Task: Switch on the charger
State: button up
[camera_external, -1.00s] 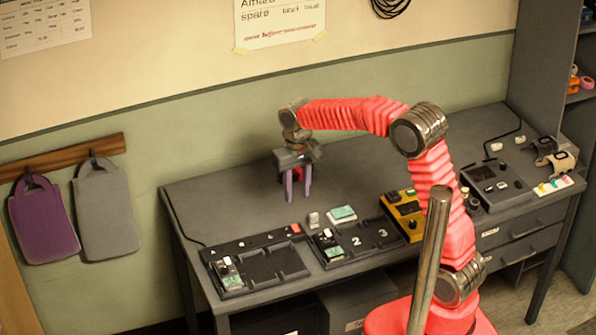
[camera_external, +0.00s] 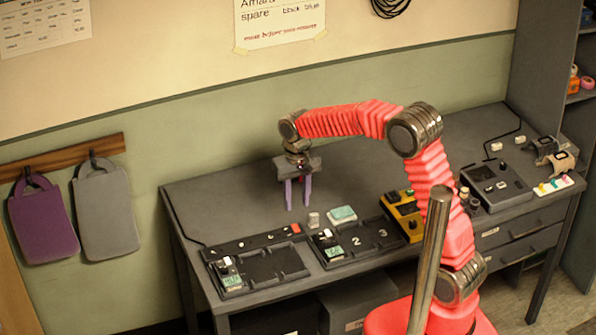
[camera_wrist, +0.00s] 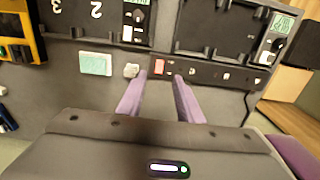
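A dark tray unit (camera_external: 262,265) stands at the left of the bench; a strip with a red switch (camera_external: 295,228) and several small knobs runs along its back edge. The red switch also shows in the wrist view (camera_wrist: 159,66), just beyond my fingertips. I cannot read a label naming the charger, or tell the switch's position. My gripper (camera_external: 298,206) points down above the bench, behind the red switch and apart from it. Its two purple fingers are open and empty; in the wrist view (camera_wrist: 160,76) they lie either side of the line to the switch.
A yellow device (camera_external: 403,213) and a dark box with a screen (camera_external: 496,185) stand farther right. The bench's back left is clear.

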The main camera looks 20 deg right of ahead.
aim_at(297, 230)
notch_tip(297, 230, down, 9)
jog(key=shift+f, duration=0.15)
dwell(0.4)
grip_shut()
dwell(0.3)
